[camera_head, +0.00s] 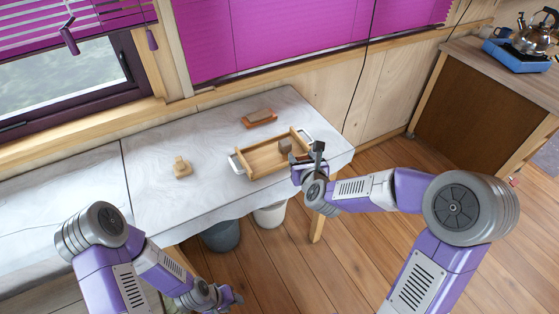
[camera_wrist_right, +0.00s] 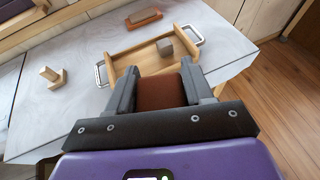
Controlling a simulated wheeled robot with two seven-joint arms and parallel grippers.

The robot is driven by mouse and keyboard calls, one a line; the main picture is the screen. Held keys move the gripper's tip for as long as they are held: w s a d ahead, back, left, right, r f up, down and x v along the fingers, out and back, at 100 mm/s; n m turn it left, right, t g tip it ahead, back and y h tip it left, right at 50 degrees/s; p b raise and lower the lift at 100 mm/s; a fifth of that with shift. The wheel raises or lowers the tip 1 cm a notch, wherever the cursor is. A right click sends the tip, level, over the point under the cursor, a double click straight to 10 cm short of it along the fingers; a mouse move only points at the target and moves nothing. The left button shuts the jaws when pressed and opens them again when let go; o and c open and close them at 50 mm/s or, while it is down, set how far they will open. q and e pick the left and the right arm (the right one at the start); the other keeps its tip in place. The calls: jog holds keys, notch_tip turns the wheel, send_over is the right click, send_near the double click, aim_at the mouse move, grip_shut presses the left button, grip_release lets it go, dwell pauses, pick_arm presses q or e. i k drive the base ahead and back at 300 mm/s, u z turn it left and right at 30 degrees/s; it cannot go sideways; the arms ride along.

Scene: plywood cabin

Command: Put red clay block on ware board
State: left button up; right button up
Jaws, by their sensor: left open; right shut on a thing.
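My right gripper (camera_head: 307,164) is shut on the red clay block (camera_wrist_right: 161,92), which looks reddish-brown between the fingers in the wrist view. The block is hard to make out in the head view. The ware board (camera_head: 264,160) is a wooden tray with raised end bars and metal handles, also seen in the wrist view (camera_wrist_right: 140,57). A grey-brown block (camera_head: 285,146) sits on its right part. My right gripper is at the board's right front corner. In the wrist view the held block overlaps the board's near edge; its height is unclear. My left gripper (camera_head: 228,297) is open and empty, low in front of the table.
An orange-red brick-like piece with a tan top (camera_head: 259,118) lies behind the board. A small wooden piece (camera_head: 181,167) stands to the left. The board's left and middle are bare. Two buckets (camera_head: 221,236) (camera_head: 270,215) stand below the table's front edge.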

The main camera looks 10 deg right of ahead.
aim_at(260, 158)
jog(key=z, duration=1.7)
jog(key=i, duration=1)
jog(key=u, duration=2.8)
